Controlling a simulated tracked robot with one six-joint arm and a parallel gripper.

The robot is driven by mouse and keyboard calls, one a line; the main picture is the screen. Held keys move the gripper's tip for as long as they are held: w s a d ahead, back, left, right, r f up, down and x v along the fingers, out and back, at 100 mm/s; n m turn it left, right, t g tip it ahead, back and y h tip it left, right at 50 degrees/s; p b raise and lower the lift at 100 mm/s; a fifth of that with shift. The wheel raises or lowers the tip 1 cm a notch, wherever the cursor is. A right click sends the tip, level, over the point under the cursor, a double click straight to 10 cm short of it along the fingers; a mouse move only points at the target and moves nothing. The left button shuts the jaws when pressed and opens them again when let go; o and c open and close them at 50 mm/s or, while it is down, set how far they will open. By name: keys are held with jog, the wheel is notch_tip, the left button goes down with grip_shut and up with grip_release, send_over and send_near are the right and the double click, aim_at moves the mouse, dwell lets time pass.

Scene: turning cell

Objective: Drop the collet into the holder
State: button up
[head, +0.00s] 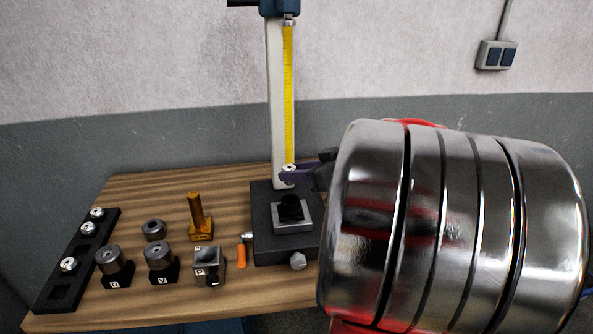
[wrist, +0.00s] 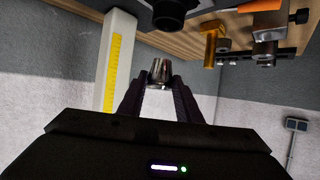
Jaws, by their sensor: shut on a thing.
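My gripper (head: 290,176) is shut on a small silver collet (head: 289,167), whose top just shows above the fingers. In the wrist view the tapered, slotted collet (wrist: 160,70) sits between both fingertips (wrist: 158,86). The likely holder, a dark round piece (head: 291,208), stands in a grey square block on a black fixture base (head: 262,235). The collet is held above it in the head view, apart from it. The dark round holder (wrist: 168,12) also shows at the top edge of the wrist view, partly cut off. My arm hides the fixture's right side.
A post with a yellow scale (head: 289,90) rises behind the fixture. A black rack (head: 75,275) with three silver collets lies at the left. Several grey blocks, a ring (head: 154,230), a brass piece (head: 197,220) and an orange-handled tool (head: 241,256) stand between.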

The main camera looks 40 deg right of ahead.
aim_at(296, 205)
jog(key=shift+f, duration=3.2)
jog(key=shift+s+f, duration=0.15)
jog(key=shift+f, duration=0.35)
jog(key=o, duration=1.2)
jog(key=shift+o, duration=0.2)
jog(key=v, duration=1.3)
jog(key=shift+s+r, duration=0.15)
jog(key=shift+s, duration=0.25)
